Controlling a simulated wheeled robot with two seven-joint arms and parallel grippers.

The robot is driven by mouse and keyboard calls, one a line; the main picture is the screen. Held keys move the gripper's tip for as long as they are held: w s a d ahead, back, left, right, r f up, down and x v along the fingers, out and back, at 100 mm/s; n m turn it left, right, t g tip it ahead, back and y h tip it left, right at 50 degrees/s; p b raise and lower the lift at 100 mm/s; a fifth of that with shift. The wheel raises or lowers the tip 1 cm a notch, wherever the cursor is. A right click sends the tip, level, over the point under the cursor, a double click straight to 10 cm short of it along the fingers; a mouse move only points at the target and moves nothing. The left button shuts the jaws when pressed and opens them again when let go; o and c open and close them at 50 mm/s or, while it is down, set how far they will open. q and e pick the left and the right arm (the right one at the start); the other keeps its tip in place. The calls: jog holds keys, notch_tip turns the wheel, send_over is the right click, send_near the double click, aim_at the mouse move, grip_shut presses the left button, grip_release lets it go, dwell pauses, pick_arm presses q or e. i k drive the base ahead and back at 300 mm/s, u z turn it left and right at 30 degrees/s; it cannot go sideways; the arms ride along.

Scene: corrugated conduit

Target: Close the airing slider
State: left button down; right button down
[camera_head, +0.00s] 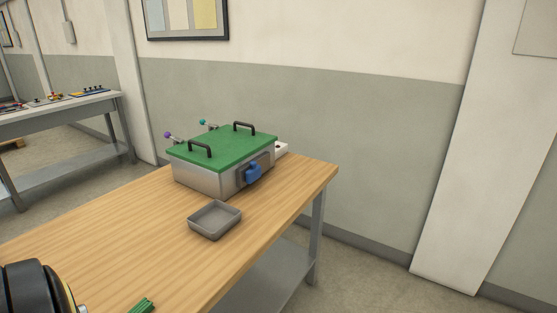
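A metal box with a green lid (228,147) stands near the far right end of the wooden table. Two black handles sit on the lid. On the box's right-hand side is a dark grey plate with a blue knob (253,174), which looks like the airing slider. At this size I cannot tell whether the slider is open or shut. Neither of my grippers can be made out in the head view. A dark rounded part with a yellow edge at the lower left may belong to my own body.
A grey open tray (214,220) lies in front of the box. A small green object (142,306) shows at the bottom edge. The wooden table top (110,235) is clear to the left. A wall stands behind, and another bench (75,103) is at the far left.

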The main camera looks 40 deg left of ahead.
aim_at(253, 173)
jog(key=u, duration=0.45)
jog(key=i, duration=0.85)
jog(key=u, duration=0.55)
